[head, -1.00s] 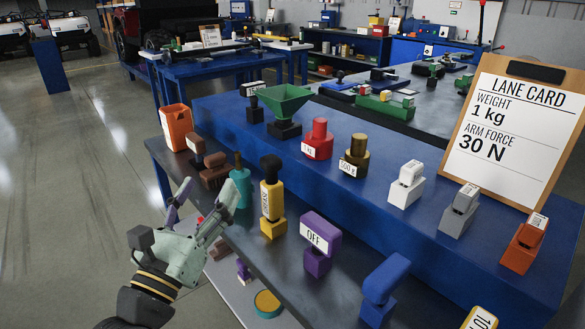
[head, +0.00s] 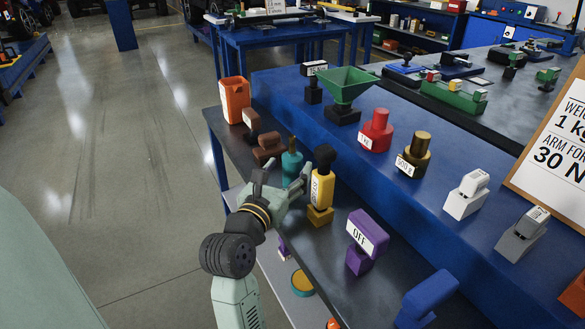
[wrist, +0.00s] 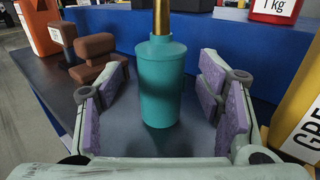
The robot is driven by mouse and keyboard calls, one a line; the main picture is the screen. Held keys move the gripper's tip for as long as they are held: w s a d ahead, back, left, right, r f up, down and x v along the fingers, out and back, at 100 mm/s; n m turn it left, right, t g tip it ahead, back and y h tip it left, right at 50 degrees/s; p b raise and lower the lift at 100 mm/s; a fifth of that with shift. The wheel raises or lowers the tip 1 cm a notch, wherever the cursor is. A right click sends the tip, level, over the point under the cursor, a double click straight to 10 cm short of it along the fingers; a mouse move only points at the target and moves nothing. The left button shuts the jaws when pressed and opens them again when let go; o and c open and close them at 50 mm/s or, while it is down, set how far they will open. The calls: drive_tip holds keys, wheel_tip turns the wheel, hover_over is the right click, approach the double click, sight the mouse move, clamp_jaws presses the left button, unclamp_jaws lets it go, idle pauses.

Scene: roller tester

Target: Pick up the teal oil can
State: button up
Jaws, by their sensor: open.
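The teal oil can (head: 291,168) stands upright on the dark lower shelf, with a brass spout on top. In the wrist view the teal oil can (wrist: 160,85) is centred ahead, between the two purple-padded fingers. My gripper (head: 281,186) is open and reaches toward the can from the near side. In the wrist view my gripper (wrist: 165,108) shows a gap on both sides of the can, with neither finger seen touching it. In the head view the gripper hides the can's lower part.
A yellow grease tube (head: 321,186) stands close to the right of the can. A brown block-shaped item (head: 268,148) and an orange bin (head: 235,100) are to the left. A purple OFF block (head: 365,238) is nearer. The blue step (head: 290,95) rises behind.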

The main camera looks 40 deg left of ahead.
drive_tip(key=shift+x, duration=1.4)
drive_tip(key=shift+c, duration=0.5)
drive_tip(key=shift+r, duration=0.1)
clamp_jaws()
